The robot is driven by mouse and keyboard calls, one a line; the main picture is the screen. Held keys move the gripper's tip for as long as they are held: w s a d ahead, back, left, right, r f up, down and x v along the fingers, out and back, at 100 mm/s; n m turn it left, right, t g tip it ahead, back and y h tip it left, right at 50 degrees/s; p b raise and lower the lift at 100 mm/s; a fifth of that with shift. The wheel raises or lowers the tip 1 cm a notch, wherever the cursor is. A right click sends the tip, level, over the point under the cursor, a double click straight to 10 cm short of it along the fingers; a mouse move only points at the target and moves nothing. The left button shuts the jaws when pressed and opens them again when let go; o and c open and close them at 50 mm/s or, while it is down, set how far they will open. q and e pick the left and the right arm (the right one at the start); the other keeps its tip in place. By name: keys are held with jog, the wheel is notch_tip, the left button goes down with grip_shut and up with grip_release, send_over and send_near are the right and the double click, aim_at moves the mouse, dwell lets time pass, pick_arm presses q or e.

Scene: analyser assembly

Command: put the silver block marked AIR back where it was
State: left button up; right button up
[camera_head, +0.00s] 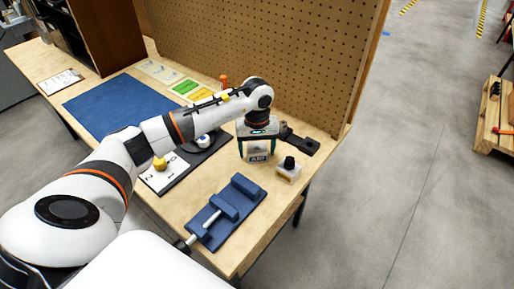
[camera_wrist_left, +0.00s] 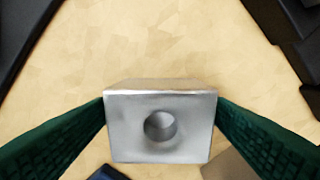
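The silver block marked AIR (camera_head: 258,157) is at the right part of the wooden table, below my left wrist. My left gripper (camera_head: 257,149) points down with its dark green fingers on both sides of the block. In the left wrist view the silver block (camera_wrist_left: 160,126) shows a round hole in its top and sits between the fingertips (camera_wrist_left: 161,108), which touch its two sides. I cannot tell whether its underside touches the table. My right gripper is not in view.
A blue vise (camera_head: 225,211) lies in front of the block. A black tool (camera_head: 300,142) lies behind. A dark board with a white card (camera_head: 165,176) is to the left. A pegboard (camera_head: 270,60) closes the back.

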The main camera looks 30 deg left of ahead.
pick_arm(q)
jog(key=shift+r, duration=0.1)
jog(key=shift+r, duration=0.25)
notch_tip(320, 180, up, 12)
jog(key=shift+f, duration=0.2)
dwell(0.5)
